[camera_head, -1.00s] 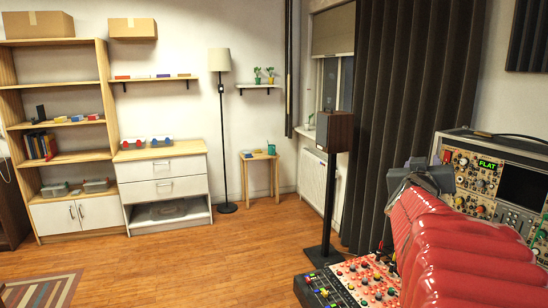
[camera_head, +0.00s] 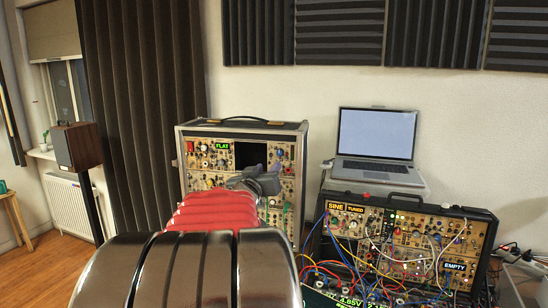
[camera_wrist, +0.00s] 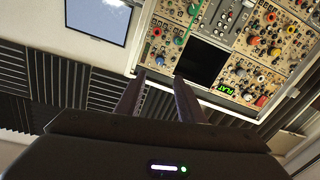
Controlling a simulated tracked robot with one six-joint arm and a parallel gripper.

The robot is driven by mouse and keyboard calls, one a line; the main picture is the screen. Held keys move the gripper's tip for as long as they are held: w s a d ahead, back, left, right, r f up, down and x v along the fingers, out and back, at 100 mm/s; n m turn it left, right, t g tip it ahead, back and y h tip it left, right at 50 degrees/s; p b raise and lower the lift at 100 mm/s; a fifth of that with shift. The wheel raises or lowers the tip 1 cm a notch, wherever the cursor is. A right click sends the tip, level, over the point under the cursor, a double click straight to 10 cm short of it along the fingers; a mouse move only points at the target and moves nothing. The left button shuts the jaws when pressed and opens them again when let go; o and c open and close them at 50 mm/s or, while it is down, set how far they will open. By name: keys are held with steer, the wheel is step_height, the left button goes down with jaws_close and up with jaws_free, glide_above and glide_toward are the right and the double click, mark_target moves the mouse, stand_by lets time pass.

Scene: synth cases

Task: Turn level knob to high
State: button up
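A synthesizer case (camera_head: 286,126) stands upright on the bench, with a panel of many small knobs, a dark screen (camera_head: 250,156) and a green "FLAT" display (camera_head: 222,147). In the wrist view the same panel appears rotated, with its dark screen (camera_wrist: 201,62) and "FLAT" label (camera_wrist: 225,90). I cannot tell which knob is the level knob. My gripper (camera_wrist: 155,88) points toward the panel, its two fingers apart with nothing seen between them. In the head view my gripper (camera_head: 262,180) is in front of the case, and my red arm hides the case's lower part.
A second case (camera_head: 480,215) with patch cables and "SINE TUNED" and "EMPTY" labels lies to the right. A laptop (camera_head: 377,134) stands behind it. A speaker (camera_head: 76,146) on a stand is at left, beside a dark curtain (camera_head: 140,100). Loose cables hang around the right case.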

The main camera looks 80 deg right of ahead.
mark_target(279, 154)
steer(key=shift+w+d, duration=0.1)
steer(key=shift+d, duration=6.5)
steer(key=shift+c, duration=0.3)
jaws_close()
